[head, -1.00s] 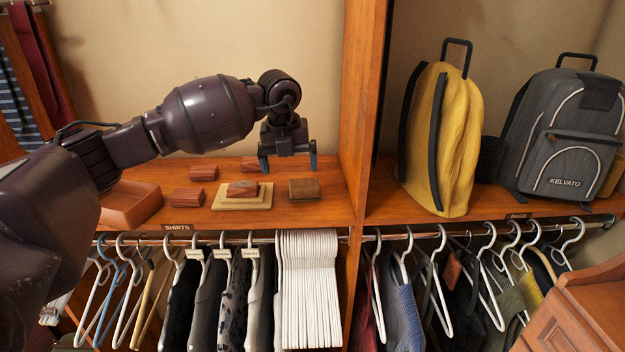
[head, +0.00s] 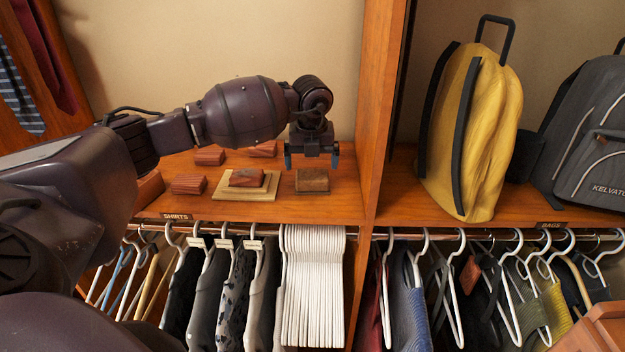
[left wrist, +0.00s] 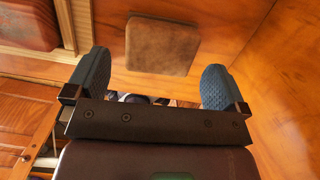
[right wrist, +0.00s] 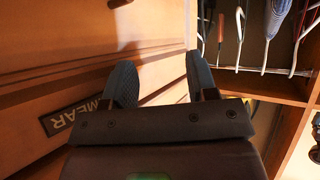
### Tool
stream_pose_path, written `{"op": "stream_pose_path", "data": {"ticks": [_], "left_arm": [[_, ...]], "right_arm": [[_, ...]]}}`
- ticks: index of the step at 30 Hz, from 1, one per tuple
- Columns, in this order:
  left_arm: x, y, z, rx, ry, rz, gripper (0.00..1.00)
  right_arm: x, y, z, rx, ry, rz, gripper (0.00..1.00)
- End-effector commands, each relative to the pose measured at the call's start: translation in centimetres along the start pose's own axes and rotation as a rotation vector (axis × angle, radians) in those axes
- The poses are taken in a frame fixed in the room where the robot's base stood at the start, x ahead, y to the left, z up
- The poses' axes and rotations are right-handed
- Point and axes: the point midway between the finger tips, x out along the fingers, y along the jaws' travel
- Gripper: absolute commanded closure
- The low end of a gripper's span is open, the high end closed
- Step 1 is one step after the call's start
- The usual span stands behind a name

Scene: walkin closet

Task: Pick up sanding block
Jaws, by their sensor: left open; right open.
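The sanding block, as I take it, is a small brown block (head: 312,180) with a rough, suede-like top. It lies flat on the wooden shelf, near the upright divider. In the left wrist view the block (left wrist: 162,46) shows between and beyond my fingers, apart from them. My left gripper (head: 311,158) is open and empty, fingers pointing down, just above and behind the block in the head view. My right gripper (right wrist: 162,82) is open and empty, in front of wooden drawer fronts; it is out of the head view.
Left of the block, a reddish wooden block (head: 246,177) sits on a pale board (head: 226,190). Several ribbed reddish blocks (head: 188,184) lie nearby. The wooden divider (head: 378,120) stands close on the right, with a yellow backpack (head: 475,140) beyond. Hangers (head: 315,280) hang below.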

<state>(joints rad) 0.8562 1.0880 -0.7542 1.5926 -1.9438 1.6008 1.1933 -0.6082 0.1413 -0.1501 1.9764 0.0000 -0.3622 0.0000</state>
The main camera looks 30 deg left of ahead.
Motion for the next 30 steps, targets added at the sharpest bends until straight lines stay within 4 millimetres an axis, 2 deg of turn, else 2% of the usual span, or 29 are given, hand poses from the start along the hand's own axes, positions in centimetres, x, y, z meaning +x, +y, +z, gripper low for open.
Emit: {"op": "stream_pose_path", "data": {"ticks": [5,12,20,23,27,30], "left_arm": [[1.4,0.0,-0.4,0.000,0.005,0.003,0.00],[4.5,-0.2,-0.7,-0.001,0.003,0.002,0.00],[5.1,-0.2,-0.7,0.000,0.001,0.000,0.00],[5.1,-0.2,-0.7,0.000,0.001,0.000,0.12],[5.1,-0.2,-0.7,0.000,0.001,0.000,0.34],[5.0,-0.2,-0.6,0.000,0.001,0.000,0.34]], "right_arm": [[-0.3,0.1,-0.6,-0.001,0.002,-0.001,0.47],[-0.8,0.1,-0.7,0.000,-0.009,0.000,0.47],[-0.9,0.1,0.1,0.001,-0.025,0.001,0.47],[-0.8,0.1,0.2,0.001,-0.025,0.001,0.47],[-0.9,0.1,0.1,0.001,-0.024,0.001,0.47],[-0.9,0.1,-0.1,0.001,-0.021,0.001,0.47]]}}
